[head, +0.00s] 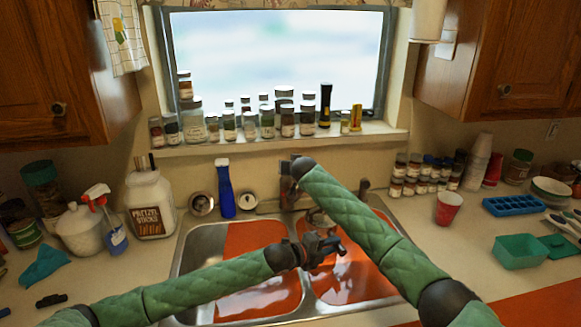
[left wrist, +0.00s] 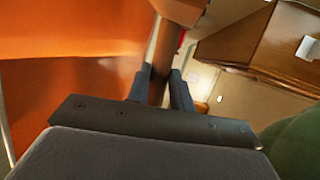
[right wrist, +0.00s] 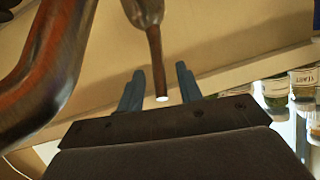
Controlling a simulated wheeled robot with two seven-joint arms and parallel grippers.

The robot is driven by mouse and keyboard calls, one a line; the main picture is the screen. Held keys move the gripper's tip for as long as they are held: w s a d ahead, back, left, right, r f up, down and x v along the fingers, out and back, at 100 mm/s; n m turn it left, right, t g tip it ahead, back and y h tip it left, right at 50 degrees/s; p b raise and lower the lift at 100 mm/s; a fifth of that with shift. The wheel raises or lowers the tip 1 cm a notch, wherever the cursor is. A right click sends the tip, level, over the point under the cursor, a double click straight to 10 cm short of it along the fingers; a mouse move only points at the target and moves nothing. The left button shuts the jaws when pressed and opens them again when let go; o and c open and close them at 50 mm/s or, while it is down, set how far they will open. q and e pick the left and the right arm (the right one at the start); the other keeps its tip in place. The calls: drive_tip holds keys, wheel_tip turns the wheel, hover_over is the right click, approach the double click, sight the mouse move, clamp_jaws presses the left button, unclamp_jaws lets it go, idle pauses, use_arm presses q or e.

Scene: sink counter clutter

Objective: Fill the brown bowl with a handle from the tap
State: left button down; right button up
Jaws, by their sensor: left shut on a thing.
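My left gripper (head: 328,248) is over the right sink basin, shut on the brown handle (left wrist: 161,58) of the bowl. In the left wrist view the handle runs between both fingers, and a brown part (left wrist: 180,10) shows at the top edge. My right gripper (right wrist: 158,88) is open by the tap, behind the basins. In the right wrist view a thin brown lever (right wrist: 156,60) stands between its fingers with gaps on both sides. The curved brown tap pipe (right wrist: 45,65) is at left.
The double sink (head: 185,262) has orange-looking basins. A blue bottle (head: 225,190) stands behind it. Jars (head: 228,125) line the windowsill. A pretzel jar (head: 150,205) is at left; a red cup (head: 448,208) and teal container (head: 520,250) are at right.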

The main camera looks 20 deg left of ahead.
clamp_jaws()
drive_tip(key=shift+w+a+r+g+h, duration=0.35)
drive_tip(key=shift+w+a+g+h, duration=0.05)
drive_tip(key=shift+g+h, duration=0.3)
unclamp_jaws()
drive_tip(key=v, duration=1.2)
drive_tip(key=shift+f, duration=0.15)
